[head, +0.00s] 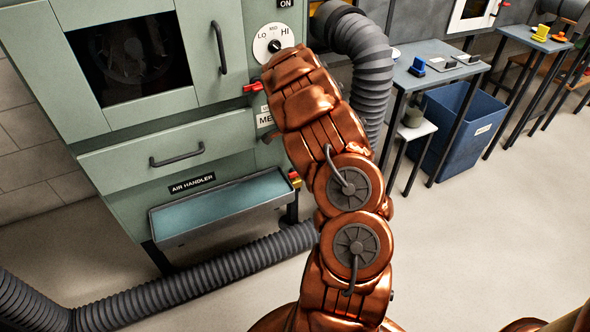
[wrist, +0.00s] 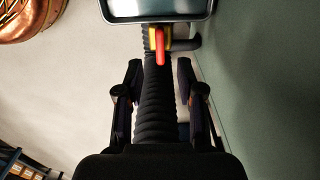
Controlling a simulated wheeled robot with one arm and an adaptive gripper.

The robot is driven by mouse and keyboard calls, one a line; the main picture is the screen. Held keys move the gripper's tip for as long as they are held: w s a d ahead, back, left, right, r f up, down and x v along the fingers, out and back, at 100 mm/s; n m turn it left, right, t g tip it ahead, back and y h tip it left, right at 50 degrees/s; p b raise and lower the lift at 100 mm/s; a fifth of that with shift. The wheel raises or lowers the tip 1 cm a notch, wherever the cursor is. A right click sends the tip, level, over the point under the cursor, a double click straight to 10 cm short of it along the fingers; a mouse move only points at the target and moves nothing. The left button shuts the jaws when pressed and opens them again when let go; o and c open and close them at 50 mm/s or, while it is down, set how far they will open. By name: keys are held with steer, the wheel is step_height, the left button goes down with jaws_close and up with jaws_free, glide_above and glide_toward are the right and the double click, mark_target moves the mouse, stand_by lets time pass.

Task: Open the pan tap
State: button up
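The pan (head: 165,238) is a shallow grey tray with a bluish inside, low on the front of the green air handler. Its tap (head: 295,180), yellow with a red handle, sits at the pan's right end, partly hidden by my arm. In the wrist view the pan (wrist: 155,18) is at the top, with the red tap handle (wrist: 161,50) pointing down from it. My gripper (wrist: 160,68) is open, its two dark fingers apart on either side of the view's centre. The handle's tip lies near the line between the fingertips; contact is not visible. My gripper is hidden in the head view.
A ribbed grey duct (head: 210,268) runs along the floor below the pan and shows behind my fingers in the wrist view (wrist: 155,110). The air handler's green side (wrist: 250,80) is close on the right there. A blue bin (head: 458,122) and tables stand at the right.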

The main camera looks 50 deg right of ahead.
mark_target(295, 172)
step_height(295, 172, down, 6)
steer(key=shift+r+b, duration=0.15)
steer(key=shift+b, duration=0.2)
jaws_close()
